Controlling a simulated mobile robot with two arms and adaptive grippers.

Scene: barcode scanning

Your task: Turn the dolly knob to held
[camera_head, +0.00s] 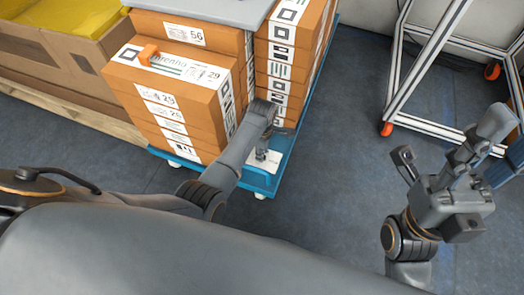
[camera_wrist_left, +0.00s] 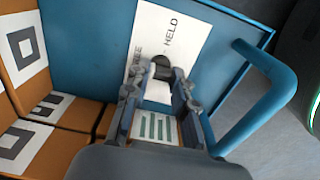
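The blue dolly (camera_head: 285,150) stands under stacked orange boxes. A black knob (camera_wrist_left: 162,66) sits on that label. My left gripper (camera_wrist_left: 160,76) is open, with its two fingers on either side of the knob; I cannot tell whether they touch it. In the head view my left gripper (camera_head: 265,140) is low at the dolly's front corner. My right gripper (camera_head: 432,172) is raised at the right, its finger opening unclear.
Orange boxes (camera_head: 175,95) fill much of the dolly, close beside my left arm. A blue handle (camera_wrist_left: 275,80) rises right of the label. A brown carton (camera_head: 50,50) stands at the left. A metal frame (camera_head: 425,65) is at the back right. Dark floor between is clear.

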